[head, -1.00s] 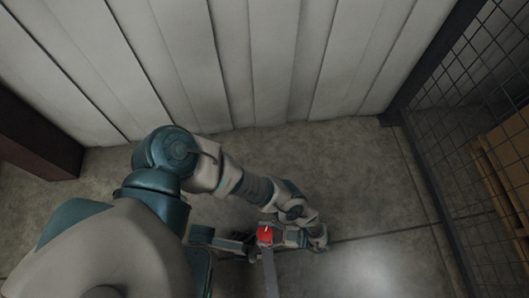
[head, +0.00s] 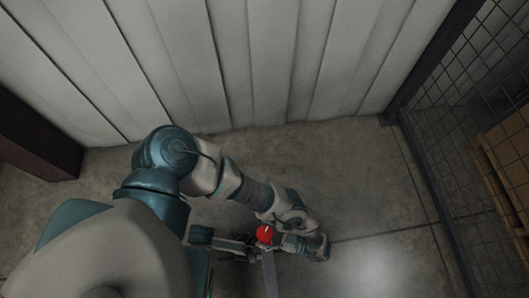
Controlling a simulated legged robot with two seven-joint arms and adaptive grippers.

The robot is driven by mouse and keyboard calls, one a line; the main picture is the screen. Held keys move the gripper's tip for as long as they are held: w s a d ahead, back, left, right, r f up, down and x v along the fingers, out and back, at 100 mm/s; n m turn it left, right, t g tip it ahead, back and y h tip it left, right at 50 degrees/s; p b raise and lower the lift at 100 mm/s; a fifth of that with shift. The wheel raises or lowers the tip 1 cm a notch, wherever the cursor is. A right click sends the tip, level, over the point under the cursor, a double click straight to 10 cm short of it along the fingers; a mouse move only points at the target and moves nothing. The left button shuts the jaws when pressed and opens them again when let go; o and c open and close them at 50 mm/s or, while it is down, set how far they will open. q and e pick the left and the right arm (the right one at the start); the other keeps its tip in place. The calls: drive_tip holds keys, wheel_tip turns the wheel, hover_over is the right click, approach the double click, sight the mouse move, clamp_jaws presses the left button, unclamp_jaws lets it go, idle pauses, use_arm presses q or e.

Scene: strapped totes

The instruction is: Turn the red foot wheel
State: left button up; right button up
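The red foot wheel (head: 265,234) is a small bright red disc with a short pale mark, low in the middle of the head view. It sits at the top end of a narrow grey bar. My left arm reaches in from the left, and its wrist bends back beside the wheel on the right. The dark parts of my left gripper (head: 241,246) show just left of the wheel, close to it. Whether the fingers touch the wheel, and how far apart they are, is too small and dark to tell. My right gripper is not in view.
A pale panelled wall (head: 270,60) stands behind. A dark mesh fence (head: 470,130) runs along the right, with a wooden pallet (head: 505,165) behind it. A dark reddish beam (head: 35,140) is at the left. The concrete floor (head: 370,200) right of my wrist is clear.

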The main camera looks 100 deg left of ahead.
use_arm(q)
drive_tip(key=shift+r, duration=0.1)
idle(0.3)
drive_tip(key=shift+r, duration=0.25)
wheel_tip(320, 180, up, 9)
drive_tip(key=shift+r, duration=0.1)
idle(0.3)
